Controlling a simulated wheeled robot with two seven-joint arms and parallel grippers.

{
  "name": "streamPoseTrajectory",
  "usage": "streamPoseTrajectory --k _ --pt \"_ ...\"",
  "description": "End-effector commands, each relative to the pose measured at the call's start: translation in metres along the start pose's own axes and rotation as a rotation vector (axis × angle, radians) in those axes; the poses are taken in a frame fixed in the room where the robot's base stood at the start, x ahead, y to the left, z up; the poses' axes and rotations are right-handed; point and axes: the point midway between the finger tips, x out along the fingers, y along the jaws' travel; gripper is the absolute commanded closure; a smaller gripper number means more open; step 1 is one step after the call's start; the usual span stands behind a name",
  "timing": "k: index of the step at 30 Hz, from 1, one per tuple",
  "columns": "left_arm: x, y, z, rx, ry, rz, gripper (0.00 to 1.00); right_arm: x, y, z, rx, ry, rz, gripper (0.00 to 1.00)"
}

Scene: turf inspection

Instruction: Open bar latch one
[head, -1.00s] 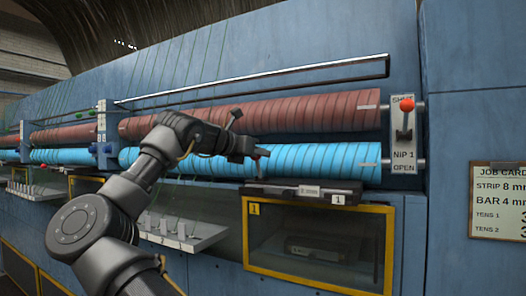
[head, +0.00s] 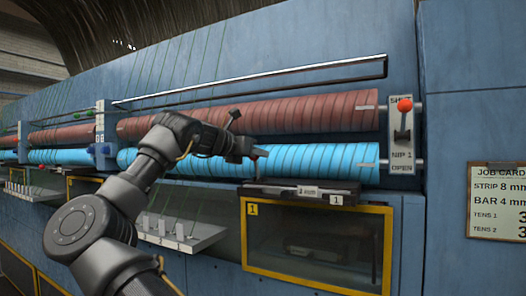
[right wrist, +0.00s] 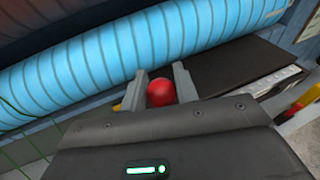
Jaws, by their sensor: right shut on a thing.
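The dark bar unit marked 1 (head: 336,200) runs under the blue roller, above a yellow-framed window. A red ball knob (right wrist: 161,92), which looks like the bar latch's handle, is at its left end. My right gripper (head: 256,157) reaches to this end in the head view. In the right wrist view, the two grey fingers of my right gripper (right wrist: 161,86) stand on either side of the red knob, shut on it. The rest of the latch is hidden behind the gripper body. My left gripper is not in view.
The ribbed blue roller (head: 320,161) lies just above and behind the gripper, with a red-brown roller (head: 300,114) over it. A red-knobbed NIP 1 lever (head: 404,106) is at right. A job card (head: 497,202) hangs further right. The yellow-framed window (head: 315,242) is below.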

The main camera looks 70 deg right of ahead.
Motion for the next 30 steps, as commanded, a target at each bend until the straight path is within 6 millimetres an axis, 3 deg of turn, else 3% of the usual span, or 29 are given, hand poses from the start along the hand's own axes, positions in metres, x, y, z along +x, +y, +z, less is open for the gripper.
streamPoseTrajectory --k 1,2,6,17,30 --pt "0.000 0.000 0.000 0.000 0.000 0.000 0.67 0.002 -0.001 -0.001 0.000 0.004 -0.003 1.00" --pt "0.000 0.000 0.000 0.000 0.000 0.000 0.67 0.002 -0.001 -0.001 0.000 0.004 -0.003 0.66" --pt "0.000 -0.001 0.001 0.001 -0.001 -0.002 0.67 0.001 -0.001 -0.001 0.000 0.003 -0.002 0.49" --pt "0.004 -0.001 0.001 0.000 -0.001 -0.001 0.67 -0.007 0.001 -0.002 0.000 0.001 0.002 0.49" --pt "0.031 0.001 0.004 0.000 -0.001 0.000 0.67 -0.084 -0.002 -0.002 0.000 0.002 0.002 0.49"
